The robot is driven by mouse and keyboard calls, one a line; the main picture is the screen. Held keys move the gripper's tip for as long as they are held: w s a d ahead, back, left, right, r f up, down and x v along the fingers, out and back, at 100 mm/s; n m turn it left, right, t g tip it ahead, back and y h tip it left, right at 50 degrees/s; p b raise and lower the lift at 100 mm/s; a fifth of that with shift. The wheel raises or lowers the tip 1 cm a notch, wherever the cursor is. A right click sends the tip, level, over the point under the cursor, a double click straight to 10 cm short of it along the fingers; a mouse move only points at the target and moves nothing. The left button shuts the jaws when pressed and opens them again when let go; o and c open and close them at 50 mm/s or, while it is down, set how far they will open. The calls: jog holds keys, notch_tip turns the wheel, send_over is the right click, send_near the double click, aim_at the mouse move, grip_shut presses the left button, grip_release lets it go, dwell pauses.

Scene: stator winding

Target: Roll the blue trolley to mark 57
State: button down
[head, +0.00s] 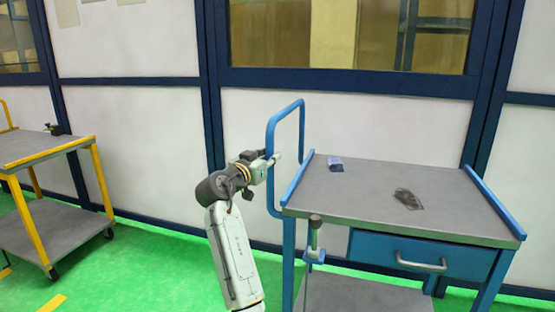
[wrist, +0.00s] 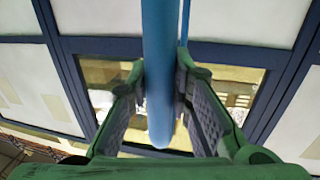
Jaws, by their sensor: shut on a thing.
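The blue trolley (head: 350,185) stands at the right in the head view, with a grey top, a blue drawer and a blue looped push handle (head: 270,150) at its left end. My gripper (head: 272,160) is at the upright of that handle, about halfway up. In the wrist view my gripper (wrist: 163,105) has its two fingers on either side of the blue handle tube (wrist: 158,60), closed on it. The trolley's wheels are out of view. No mark 57 is visible in either view.
A yellow trolley (head: 45,150) with grey shelves stands at the left. A blue-framed white wall with windows (head: 140,130) runs behind both trolleys. A small blue item (head: 336,164) and a dark item (head: 408,199) lie on the blue trolley's top. Green floor (head: 150,265) is clear between the trolleys.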

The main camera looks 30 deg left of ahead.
jog(key=shift+s+a+r, duration=0.1)
jog(key=shift+s+a, duration=0.05)
jog(key=shift+a, duration=0.1)
jog(key=c, duration=1.4)
grip_release()
jog(key=shift+a, duration=0.1)
jog(key=shift+c, duration=0.2)
jog(key=s+d, duration=0.1)
jog(key=s, duration=1.1)
jog(key=shift+d, duration=0.1)
